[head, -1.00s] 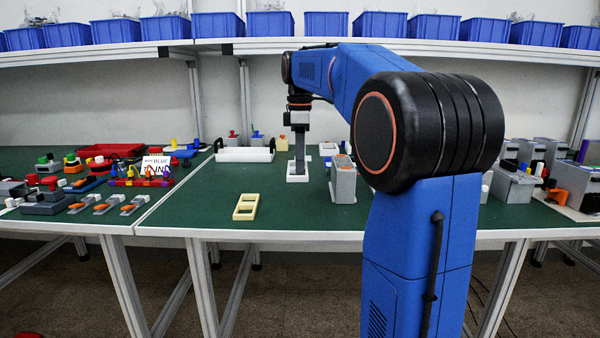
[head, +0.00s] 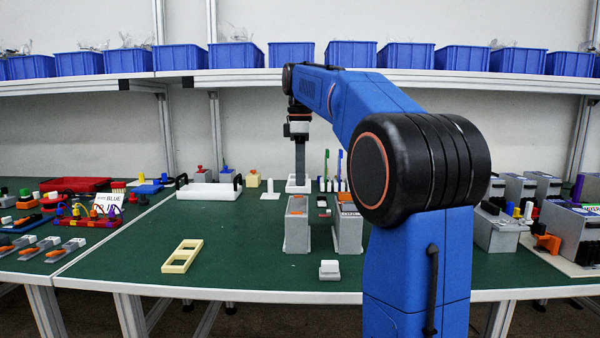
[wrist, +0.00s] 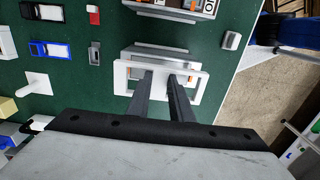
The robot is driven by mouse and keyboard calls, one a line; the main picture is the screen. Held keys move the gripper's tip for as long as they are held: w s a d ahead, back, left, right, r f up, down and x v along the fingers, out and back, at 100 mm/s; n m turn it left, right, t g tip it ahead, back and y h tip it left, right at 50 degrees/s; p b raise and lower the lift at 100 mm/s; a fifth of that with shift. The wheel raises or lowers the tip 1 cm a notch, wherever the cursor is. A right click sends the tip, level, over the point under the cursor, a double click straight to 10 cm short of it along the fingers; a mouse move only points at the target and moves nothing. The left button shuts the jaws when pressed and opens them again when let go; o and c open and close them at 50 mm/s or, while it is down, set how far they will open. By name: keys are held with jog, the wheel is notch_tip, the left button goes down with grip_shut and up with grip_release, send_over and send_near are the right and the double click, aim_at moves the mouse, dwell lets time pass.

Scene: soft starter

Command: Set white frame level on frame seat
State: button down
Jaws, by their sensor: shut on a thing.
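The white frame (head: 291,186) is a rectangular rim, and it also shows in the wrist view (wrist: 198,86). My gripper (head: 299,180) points straight down and is shut on it; the dark fingers (wrist: 161,80) reach its opening in the wrist view. The frame looks about level. A grey housing (head: 297,232) with orange parts on top stands just in front of and below it in the head view. In the wrist view the frame overlaps this housing (wrist: 160,48), hiding much of its top. Which part is the frame seat, and any gap to it, I cannot tell.
A second grey housing (head: 347,234) stands close on the right. A small light grey block (head: 329,270) lies near the front edge. A pale yellow frame (head: 181,257) lies at front left. A white tray (head: 209,191) stands behind.

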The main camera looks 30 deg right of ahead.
jog(key=shift+f, duration=2.3)
jog(key=shift+f, duration=0.3)
jog(key=c, duration=0.9)
grip_release()
jog(key=shift+c, duration=0.2)
jog(key=shift+r, duration=0.1)
jog(key=shift+r, duration=3.4)
